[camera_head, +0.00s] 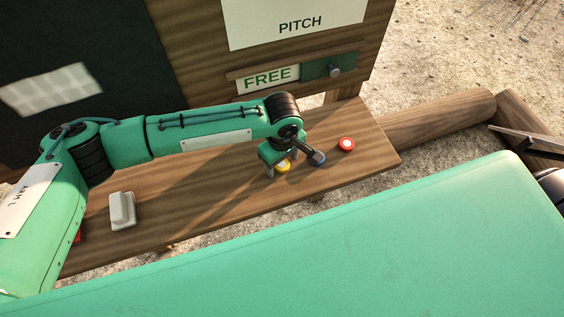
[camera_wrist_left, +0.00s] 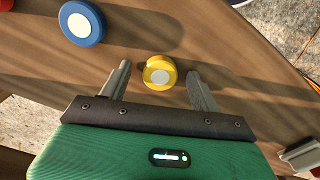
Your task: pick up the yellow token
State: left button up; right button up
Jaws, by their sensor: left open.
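The yellow token (camera_head: 284,167) lies on the wooden board, a small round disc with a pale centre. It shows fully in the left wrist view (camera_wrist_left: 160,73). My left gripper (camera_head: 281,168) is low over the board at the token. In the left wrist view its jaws (camera_wrist_left: 158,80) are open, one finger on each side of the yellow token. Gaps show between the token and both fingers. In the head view the gripper partly hides the token.
A blue token (camera_head: 318,159) lies close to the right of the left gripper, and a red token (camera_head: 346,144) lies beyond it. A pale block (camera_head: 122,211) sits on the wooden board (camera_head: 225,205) at left. An upright panel with a FREE sign (camera_head: 267,79) stands behind.

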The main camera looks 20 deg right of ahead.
pick_arm(q)
jog(key=c, duration=1)
jog(key=shift+c, duration=0.3)
jog(key=shift+r, duration=0.15)
